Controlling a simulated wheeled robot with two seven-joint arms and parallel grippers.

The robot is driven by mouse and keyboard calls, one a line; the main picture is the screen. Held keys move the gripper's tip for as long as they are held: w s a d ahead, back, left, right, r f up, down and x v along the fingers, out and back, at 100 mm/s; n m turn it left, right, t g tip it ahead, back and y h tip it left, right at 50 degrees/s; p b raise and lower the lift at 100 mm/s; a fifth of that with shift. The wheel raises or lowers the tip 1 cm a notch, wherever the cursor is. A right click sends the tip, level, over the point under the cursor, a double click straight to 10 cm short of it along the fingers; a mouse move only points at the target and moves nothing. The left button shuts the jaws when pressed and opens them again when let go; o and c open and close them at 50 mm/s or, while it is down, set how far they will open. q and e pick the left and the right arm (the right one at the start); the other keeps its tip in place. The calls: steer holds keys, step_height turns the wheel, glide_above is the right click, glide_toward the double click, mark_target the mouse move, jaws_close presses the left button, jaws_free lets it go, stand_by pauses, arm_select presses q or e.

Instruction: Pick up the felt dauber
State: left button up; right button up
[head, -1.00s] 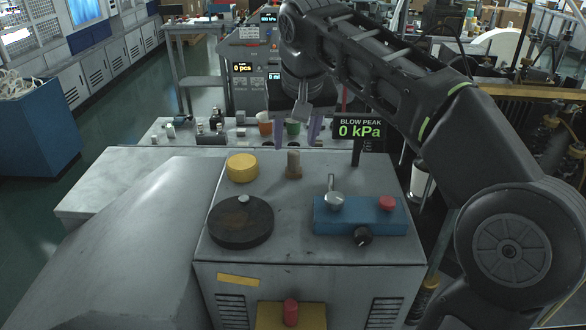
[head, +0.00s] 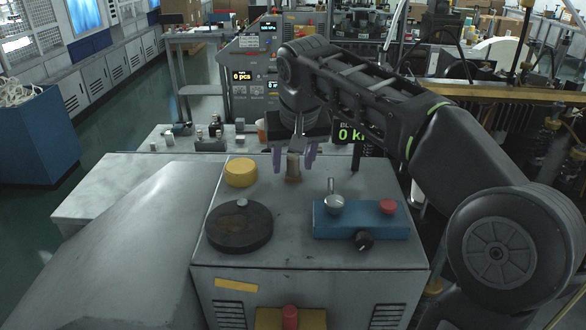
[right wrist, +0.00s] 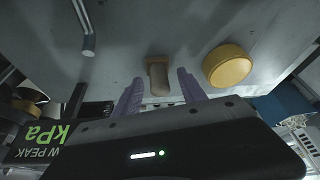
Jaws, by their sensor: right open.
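In the right wrist view the dauber (right wrist: 158,76) stands between the two purple fingertips of the gripper (right wrist: 160,86), with a gap on each side. It does not look gripped. My left gripper is not in view.
A yellow round pad (head: 241,172) is left of the dauber. A black disc with a knob (head: 239,228) and a blue control box (head: 346,219) with a lever and red button are nearer.

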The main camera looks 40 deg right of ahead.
stand_by(0.5)
jaws_close()
stand_by(0.3)
